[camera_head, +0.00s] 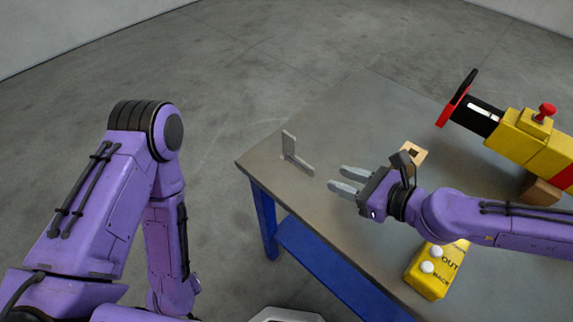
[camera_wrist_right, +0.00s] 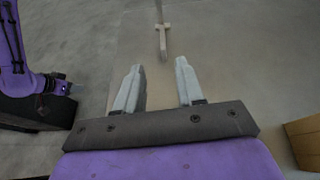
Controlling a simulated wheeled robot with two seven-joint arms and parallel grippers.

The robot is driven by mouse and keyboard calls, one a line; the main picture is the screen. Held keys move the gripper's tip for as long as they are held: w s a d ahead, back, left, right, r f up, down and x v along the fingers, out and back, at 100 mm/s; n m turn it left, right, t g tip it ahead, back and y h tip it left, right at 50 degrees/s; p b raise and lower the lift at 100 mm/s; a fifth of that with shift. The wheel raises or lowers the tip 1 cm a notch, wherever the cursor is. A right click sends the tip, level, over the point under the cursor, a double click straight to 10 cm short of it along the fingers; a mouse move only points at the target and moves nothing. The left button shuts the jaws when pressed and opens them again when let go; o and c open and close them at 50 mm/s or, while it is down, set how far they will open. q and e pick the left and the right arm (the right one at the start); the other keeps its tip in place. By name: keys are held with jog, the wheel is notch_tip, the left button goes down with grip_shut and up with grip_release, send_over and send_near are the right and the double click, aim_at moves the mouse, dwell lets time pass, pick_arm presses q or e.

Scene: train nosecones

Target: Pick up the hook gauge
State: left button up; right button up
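The hook gauge (camera_head: 296,160) is a small grey L-shaped piece near the left corner of the table, with one arm upright and one lying along the top. In the right wrist view the hook gauge (camera_wrist_right: 163,40) shows ahead of the fingers, roughly centred between them. My right gripper (camera_head: 343,181) is open and empty, just right of the gauge and apart from it. Its two fingers also show spread in the right wrist view (camera_wrist_right: 158,85). My left arm is folded at the left of the head view, and its gripper is not visible there.
The grey table (camera_head: 350,110) has blue legs. A yellow and red device with a black end (camera_head: 520,135) lies at the right. A yellow button box (camera_head: 428,274) sits near the front edge below my right arm. A small tan block (camera_head: 415,152) lies behind my gripper. The back left is clear.

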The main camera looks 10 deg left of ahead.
aim_at(308, 165)
jog(key=shift+w+f+m, duration=0.3)
jog(key=shift+w+f, duration=0.15)
jog(key=shift+f, duration=0.05)
jog(key=x, duration=0.9)
jog(key=shift+w+a+r, duration=0.15)
jog(key=shift+a+r, duration=0.1)
jog(key=shift+a, duration=0.25)
jog(key=shift+d, duration=0.1)
grip_shut()
